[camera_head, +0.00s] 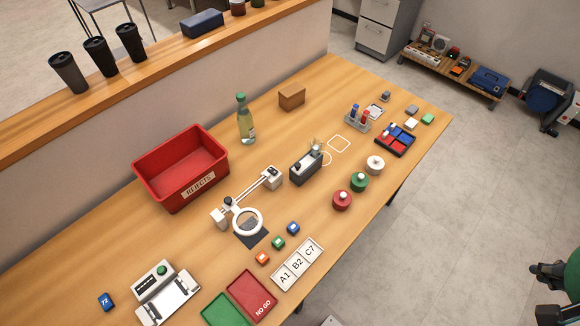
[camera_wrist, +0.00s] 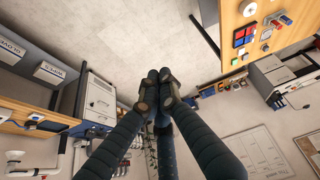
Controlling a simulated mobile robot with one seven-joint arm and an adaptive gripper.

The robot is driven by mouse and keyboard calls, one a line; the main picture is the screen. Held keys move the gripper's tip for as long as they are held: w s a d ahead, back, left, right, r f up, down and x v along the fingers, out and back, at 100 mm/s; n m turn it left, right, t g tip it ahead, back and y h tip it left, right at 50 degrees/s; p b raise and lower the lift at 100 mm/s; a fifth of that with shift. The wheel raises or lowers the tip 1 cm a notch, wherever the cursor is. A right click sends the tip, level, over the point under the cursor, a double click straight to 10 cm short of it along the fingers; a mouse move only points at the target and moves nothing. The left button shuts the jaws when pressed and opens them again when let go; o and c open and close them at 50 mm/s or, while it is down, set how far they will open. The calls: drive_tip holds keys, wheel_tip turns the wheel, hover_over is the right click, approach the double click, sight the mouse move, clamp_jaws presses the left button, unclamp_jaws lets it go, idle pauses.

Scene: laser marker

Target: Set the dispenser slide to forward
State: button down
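A dark grey box-shaped device (camera_head: 306,168) with a pale upright part at its far right end stands mid-table in the head view. It may be the dispenser; the slide and its setting are too small to make out. A white circle outline and a white rounded square outline (camera_head: 339,144) lie just right of it on the tabletop. My gripper (camera_wrist: 158,88) shows in the wrist view as dark fingers with tips close together, nothing seen between them. It points at the floor, away from the device. Whether the tips touch is unclear.
On the table (camera_head: 330,100) stand a red REJECTS bin (camera_head: 150,178), a green bottle (camera_head: 246,122), a magnifier (camera_head: 247,222) left of the device, and red, green and white round pieces (camera_head: 359,181) to its right. Dark parts show at the head view's lower right edge.

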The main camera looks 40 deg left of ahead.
drive_tip(key=w+a+f+n+g+p, duration=0.15)
drive_tip(key=w+a+n, duration=0.35)
drive_tip(key=a, duration=0.5)
drive_tip(key=w+a+f+n, duration=0.2)
drive_tip(key=a+n, duration=0.4)
drive_tip(key=a, duration=0.4)
drive_tip(key=w+a+f+n+g+p, duration=0.15)
drive_tip(key=w+a+n, duration=0.35)
drive_tip(key=a, duration=0.5)
drive_tip(key=s+a+f+n, duration=0.5)
drive_tip(key=a, duration=0.5)
drive_tip(key=s+a+f+n+t+p, duration=0.1)
drive_tip(key=s+a+f+n, duration=0.4)
drive_tip(key=a, duration=0.5)
drive_tip(key=s+a+f+n, duration=0.5)
drive_tip(key=a+f, duration=0.2)
drive_tip(key=a, duration=0.3)
drive_tip(key=shift+s+f+h+p, duration=0.15)
drive_tip(key=shift+s+h+p, duration=0.15)
drive_tip(key=shift+h, duration=0.1)
drive_tip(key=shift+a+f, duration=0.1)
drive_tip(key=shift+f, duration=0.05)
drive_tip(key=w+d+f+b, duration=0.1)
drive_tip(key=w+f, duration=0.6)
drive_tip(key=f, duration=0.3)
drive_tip(key=shift+b, duration=0.3)
